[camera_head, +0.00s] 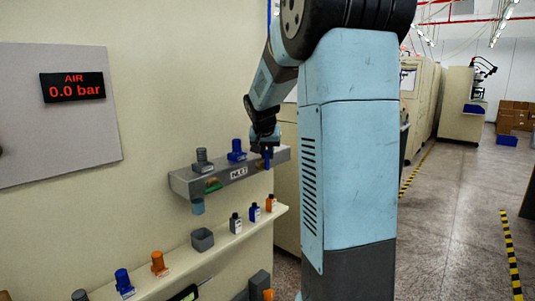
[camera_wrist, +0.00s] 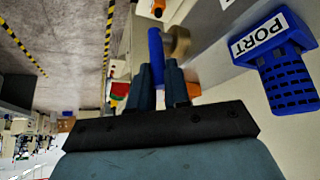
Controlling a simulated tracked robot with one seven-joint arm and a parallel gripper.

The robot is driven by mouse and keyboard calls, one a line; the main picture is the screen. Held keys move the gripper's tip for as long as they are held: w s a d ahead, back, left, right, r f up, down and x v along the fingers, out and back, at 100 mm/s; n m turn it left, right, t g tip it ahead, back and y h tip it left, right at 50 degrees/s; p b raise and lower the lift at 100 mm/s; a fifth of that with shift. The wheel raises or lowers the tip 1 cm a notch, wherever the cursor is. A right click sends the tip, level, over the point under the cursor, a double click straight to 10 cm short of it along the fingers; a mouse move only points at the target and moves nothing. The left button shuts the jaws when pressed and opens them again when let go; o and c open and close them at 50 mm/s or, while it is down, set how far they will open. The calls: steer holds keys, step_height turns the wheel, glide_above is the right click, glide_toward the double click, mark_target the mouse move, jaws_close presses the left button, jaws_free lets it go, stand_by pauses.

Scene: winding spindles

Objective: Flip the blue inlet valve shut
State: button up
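The blue inlet valve lever (camera_wrist: 156,52) is a flat blue bar beside a brass fitting (camera_wrist: 180,42) in the wrist view. In the head view the lever (camera_head: 268,160) hangs at the right end of the grey ledge (camera_head: 181,185) labelled INLET. My gripper (camera_wrist: 161,75) is at the lever, with its two fingers close together and the lever's near end between them. The fingers look shut on it, though the contact itself is partly hidden. In the head view my gripper (camera_head: 263,143) is just above the lever.
A blue cap (camera_wrist: 287,78) labelled PORT is close by on the ledge, with a grey knob (camera_head: 202,161) to its left. A lower shelf (camera_head: 190,262) holds small bottles and knobs. A wall display (camera_head: 73,87) reads AIR 0.0 bar. Open floor (camera_head: 450,210) lies right.

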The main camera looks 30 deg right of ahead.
steer(key=shift+o, duration=0.8)
steer(key=v, duration=1.3)
steer(key=shift+s+a+r, duration=0.2)
steer(key=shift+r, duration=0.1)
steer(key=s+a+f+n+y, duration=0.1)
steer(key=s+a+f+n, duration=0.1)
steer(key=s+a, duration=0.3)
steer(key=s+a+f+n+y, duration=0.1)
steer(key=s+a+f, duration=0.4)
steer(key=s, duration=0.8)
steer(key=s+a+f+n+y, duration=0.2)
steer(key=s+a+f+n, duration=0.2)
steer(key=s, duration=0.5)
steer(key=shift+a+f, duration=0.25)
steer(key=shift+a, duration=0.45)
